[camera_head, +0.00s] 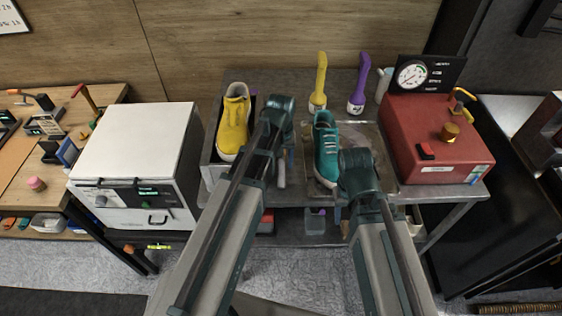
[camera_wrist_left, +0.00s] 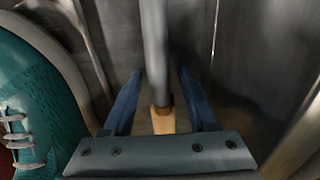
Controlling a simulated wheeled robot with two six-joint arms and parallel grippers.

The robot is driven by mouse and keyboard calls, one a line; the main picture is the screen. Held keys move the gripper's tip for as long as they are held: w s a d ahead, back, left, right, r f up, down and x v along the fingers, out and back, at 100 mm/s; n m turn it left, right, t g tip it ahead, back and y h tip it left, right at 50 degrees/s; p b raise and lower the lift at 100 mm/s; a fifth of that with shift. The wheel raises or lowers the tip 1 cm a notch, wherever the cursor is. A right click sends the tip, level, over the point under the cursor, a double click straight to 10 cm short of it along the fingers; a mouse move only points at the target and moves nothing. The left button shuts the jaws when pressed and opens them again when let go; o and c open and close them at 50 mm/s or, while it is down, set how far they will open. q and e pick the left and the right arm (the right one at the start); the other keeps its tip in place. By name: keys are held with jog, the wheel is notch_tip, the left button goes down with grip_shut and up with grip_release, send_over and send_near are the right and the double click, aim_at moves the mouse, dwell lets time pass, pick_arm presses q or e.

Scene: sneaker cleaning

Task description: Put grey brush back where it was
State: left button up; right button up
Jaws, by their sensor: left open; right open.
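A grey rod with a tan end, apparently the grey brush (camera_wrist_left: 154,45), runs between the fingers of my left gripper (camera_wrist_left: 160,95) in the left wrist view. The fingers are open on either side of it, with gaps visible. In the head view a short grey piece (camera_head: 281,174) shows below my left wrist; the rest is hidden by the arm. The teal sneaker (camera_head: 326,140) stands just right of my left gripper, and its side shows in the left wrist view (camera_wrist_left: 38,95). My right gripper (camera_head: 343,205) is open and empty at the table's front edge, mostly hidden by its wrist.
A yellow sneaker (camera_head: 234,120) stands in a grey tray (camera_head: 210,168) on the left. A yellow brush (camera_head: 320,78) and a purple brush (camera_head: 361,82) stand at the back. A red box with a gauge (camera_head: 440,120) is on the right. A white machine (camera_head: 135,145) stands left.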

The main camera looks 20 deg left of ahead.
aim_at(281, 160)
pick_arm(q)
jog(key=shift+r, duration=0.1)
notch_tip(281, 160, up, 12)
jog(key=p, duration=1.2)
jog(key=s+d+m+y, duration=0.1)
jog(key=s+d+m, duration=0.6)
jog(key=s+d, duration=0.3)
jog(key=s, duration=0.4)
jog(key=shift+d+r, duration=0.15)
jog(key=shift+d, duration=0.05)
